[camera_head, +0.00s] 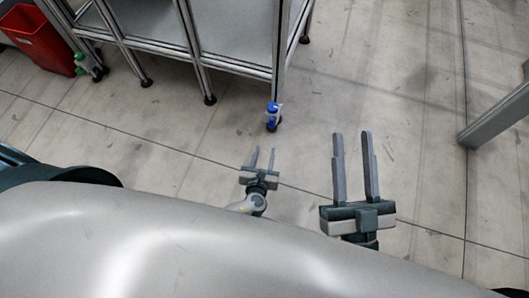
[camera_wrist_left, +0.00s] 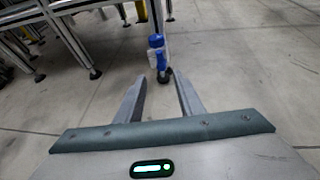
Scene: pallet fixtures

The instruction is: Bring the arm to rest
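My left gripper (camera_head: 263,159) is the smaller one in the head view, low over the floor near the middle. Its two fingers are apart with nothing between them. In the left wrist view the left gripper (camera_wrist_left: 160,95) also shows open fingers, with only floor between them. My right gripper (camera_head: 353,165) is larger in the head view, to the right of the left one. Its fingers are parallel and apart, with bare floor between them. Much of both arms is hidden behind my own grey body.
A metal-framed fixture (camera_head: 200,62) stands at the top left, with a blue-and-white caster or bottle-like part (camera_head: 272,115) at its near leg. A red bin (camera_head: 38,40) is at the far left. A metal beam (camera_head: 495,115) is at the right. The floor (camera_head: 400,70) between is clear.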

